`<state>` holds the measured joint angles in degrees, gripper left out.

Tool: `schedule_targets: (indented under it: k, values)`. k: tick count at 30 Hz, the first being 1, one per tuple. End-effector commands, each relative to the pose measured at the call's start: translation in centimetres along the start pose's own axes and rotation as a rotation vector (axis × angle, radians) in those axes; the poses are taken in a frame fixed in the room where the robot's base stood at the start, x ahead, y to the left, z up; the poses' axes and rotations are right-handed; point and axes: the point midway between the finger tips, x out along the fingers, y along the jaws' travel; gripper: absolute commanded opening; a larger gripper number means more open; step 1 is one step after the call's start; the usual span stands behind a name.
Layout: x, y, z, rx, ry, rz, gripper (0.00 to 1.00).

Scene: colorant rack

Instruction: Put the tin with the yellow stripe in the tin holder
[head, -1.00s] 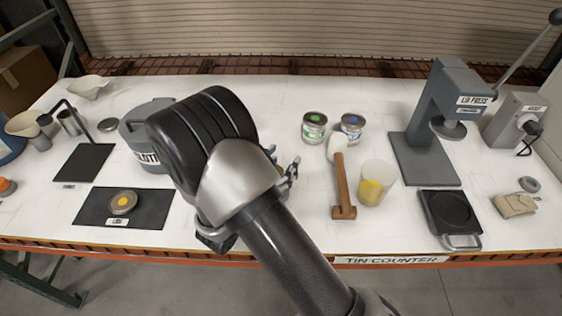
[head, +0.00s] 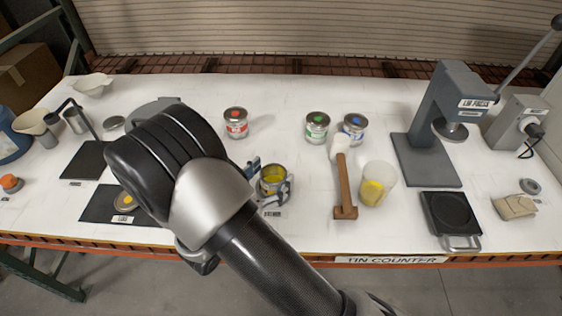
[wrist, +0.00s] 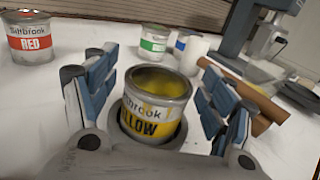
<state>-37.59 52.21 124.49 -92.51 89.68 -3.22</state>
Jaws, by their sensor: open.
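The open yellow-striped tin (head: 272,181) stands upright near the counter's front, with yellow inside. In the wrist view the tin (wrist: 152,128) shows the word "YELLOW" in part. Its base sits inside a dark round ring, which looks like the tin holder (wrist: 181,137). My gripper (wrist: 157,78) is open, with one blue-grey finger on each side of the tin and gaps between. In the head view my gripper (head: 268,176) is partly hidden by my arm.
Red (head: 235,123), green (head: 316,127) and blue (head: 353,129) tins stand behind. A mallet (head: 344,185) and a cup with yellow (head: 378,184) are to the right. A lid with a yellow dot (head: 126,201) lies on the black mat (head: 97,205) at left.

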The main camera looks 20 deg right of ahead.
Motion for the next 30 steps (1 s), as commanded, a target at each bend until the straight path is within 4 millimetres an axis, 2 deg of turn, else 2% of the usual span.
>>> schedule_targets:
  k: [1, 4, 10, 30]
  values:
    - [-1.2, 0.2, 0.2, -0.001, 0.0, 0.007, 0.76]
    - [-3.2, 0.1, 0.2, -0.001, -0.001, 0.005, 0.76]
    - [-5.5, 0.0, 0.1, -0.001, -0.001, 0.001, 0.76]
    - [-6.0, 0.0, 0.0, -0.001, -0.001, -0.001, 0.76]
